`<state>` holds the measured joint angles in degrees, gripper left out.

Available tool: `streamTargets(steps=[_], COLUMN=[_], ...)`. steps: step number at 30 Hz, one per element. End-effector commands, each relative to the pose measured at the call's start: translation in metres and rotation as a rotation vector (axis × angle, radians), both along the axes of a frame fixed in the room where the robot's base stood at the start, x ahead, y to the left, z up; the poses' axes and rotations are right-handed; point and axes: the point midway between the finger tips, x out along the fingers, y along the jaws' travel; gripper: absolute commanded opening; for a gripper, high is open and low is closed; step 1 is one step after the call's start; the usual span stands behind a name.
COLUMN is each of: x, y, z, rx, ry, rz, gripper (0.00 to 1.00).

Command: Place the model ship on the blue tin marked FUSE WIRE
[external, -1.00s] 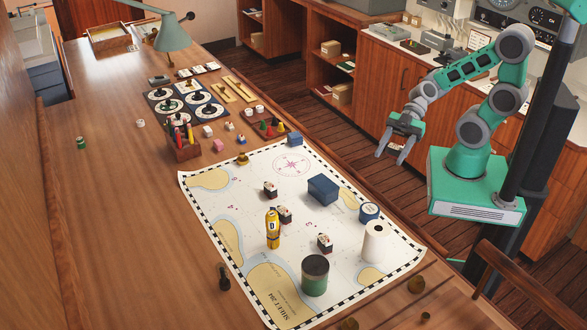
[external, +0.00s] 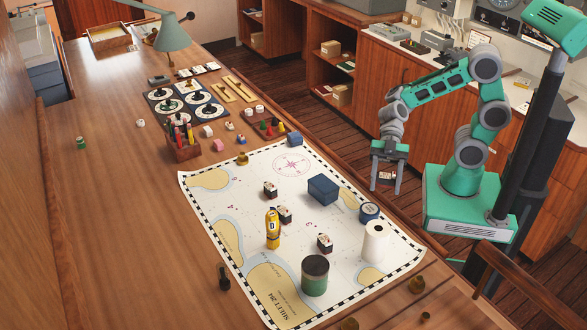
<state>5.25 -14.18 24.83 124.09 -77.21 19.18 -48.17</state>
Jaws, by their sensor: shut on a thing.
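My gripper (external: 386,188) hangs pointing down beyond the right edge of the chart table, apart from everything on it. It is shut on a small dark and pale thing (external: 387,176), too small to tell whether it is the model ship. A round blue tin with a pale label (external: 369,212) stands on the chart near its right edge, left of and below my gripper in the picture. Its lettering cannot be read. A blue box (external: 322,188) and a smaller blue block (external: 294,139) are also there, so which is marked FUSE WIRE is unclear.
Around the blue tin stand a white paper roll (external: 376,243), a green tin (external: 315,275), a yellow bottle (external: 273,228) and small dark-and-white items (external: 325,242). A pen holder (external: 183,146) and small pieces stand farther back. The table's left side is mostly clear.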

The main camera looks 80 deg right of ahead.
Motion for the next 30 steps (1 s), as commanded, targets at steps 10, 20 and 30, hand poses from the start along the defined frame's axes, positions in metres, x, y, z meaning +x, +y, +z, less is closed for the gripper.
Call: streamTargets(steps=[10,20,30], x=[0.031,0.032,0.032], y=[0.027,0.025,0.025], z=[-0.052,-0.081,-0.083], rx=[-0.002,-0.002,-0.002], ry=[0.008,0.001,0.002], rz=[0.0,-0.002,-0.002], gripper=[0.13,0.13,0.63])
